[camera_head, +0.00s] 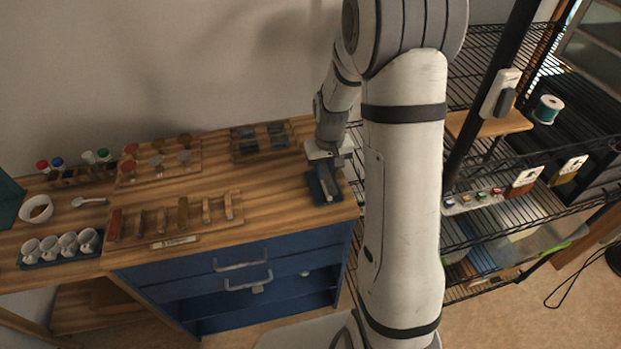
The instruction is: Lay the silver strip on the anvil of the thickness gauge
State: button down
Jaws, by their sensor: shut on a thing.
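My gripper (326,166) is at the right end of the wooden worktop, pointing down over a small dark blue tray (313,190). It is shut on a narrow pale grey piece (328,184) that looks like the silver strip. The piece reaches down over the tray; I cannot tell whether it touches it. My wrist hides part of both. I cannot surely pick out the thickness gauge. A white and dark grey device (501,94) stands above a small wooden shelf board at the right, partly beside a black post.
A wooden rack of reddish and brown strips (174,219) lies on the worktop (272,206). Behind are a board with small dishes (158,160) and a tray of dark slabs (259,139). White cups (68,243) stand at left. Black wire shelving (476,232) fills the right.

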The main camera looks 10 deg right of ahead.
aim_at(327, 176)
jog(key=shift+f+p, duration=0.45)
jog(key=shift+f, duration=1.25)
jog(key=shift+f, duration=0.2)
jog(key=c, duration=1.2)
grip_release()
jog(key=shift+c, duration=0.2)
jog(key=shift+r, duration=0.1)
